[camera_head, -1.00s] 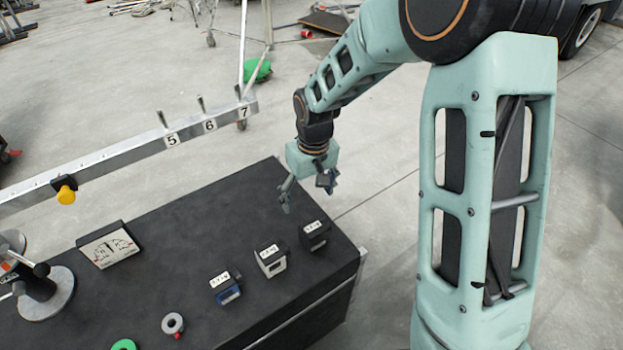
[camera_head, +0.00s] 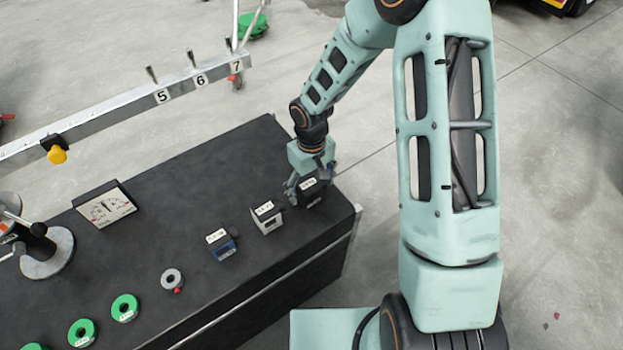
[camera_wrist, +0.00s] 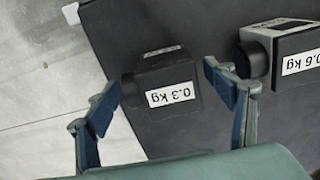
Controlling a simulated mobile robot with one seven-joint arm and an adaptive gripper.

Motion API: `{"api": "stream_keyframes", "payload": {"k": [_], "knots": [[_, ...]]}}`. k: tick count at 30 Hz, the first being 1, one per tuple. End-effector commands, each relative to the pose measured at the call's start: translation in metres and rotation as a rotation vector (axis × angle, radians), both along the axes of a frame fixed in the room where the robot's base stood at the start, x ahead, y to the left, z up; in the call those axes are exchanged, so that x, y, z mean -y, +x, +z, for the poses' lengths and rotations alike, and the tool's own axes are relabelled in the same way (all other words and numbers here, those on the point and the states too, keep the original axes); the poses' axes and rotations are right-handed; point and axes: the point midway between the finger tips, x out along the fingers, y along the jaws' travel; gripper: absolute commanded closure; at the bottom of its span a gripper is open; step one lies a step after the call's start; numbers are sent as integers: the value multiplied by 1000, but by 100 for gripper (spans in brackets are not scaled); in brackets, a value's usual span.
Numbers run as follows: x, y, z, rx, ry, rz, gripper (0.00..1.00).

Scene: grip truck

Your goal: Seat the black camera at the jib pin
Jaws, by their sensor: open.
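The black camera (camera_head: 314,196) stands at the right end of the dark bench top; in the wrist view its label reads 0.3 kg, and the black camera (camera_wrist: 168,78) lies between the fingers. My gripper (camera_head: 308,183) is open and lowered around it, one finger on each side, as my gripper (camera_wrist: 162,84) also shows in the wrist view. Whether the fingers touch it I cannot tell. The jib (camera_head: 110,117) is a long metal beam with upright pins beside the numbers 5, 6 and 7; the pin by 7 (camera_head: 233,45) is near its far end.
A grey-white camera (camera_head: 267,219), labelled 0.6 kg in the wrist view, stands close left of the black one. A blue camera (camera_head: 223,245) is farther left. Green discs (camera_head: 125,308), a grey ring (camera_head: 172,279) and a dial meter (camera_head: 104,204) share the bench. A yellow knob (camera_head: 57,155) hangs from the jib.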

Motion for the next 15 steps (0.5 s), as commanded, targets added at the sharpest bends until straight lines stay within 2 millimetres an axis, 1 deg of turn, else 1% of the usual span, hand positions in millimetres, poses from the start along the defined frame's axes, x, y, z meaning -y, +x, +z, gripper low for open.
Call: {"api": "stream_keyframes", "payload": {"k": [3, 11, 15], "knots": [[0, 0, -5, 1, 1, -1, 24], [0, 0, -5, 1, 1, -1, 25], [0, 0, -5, 1, 1, -1, 40]]}}
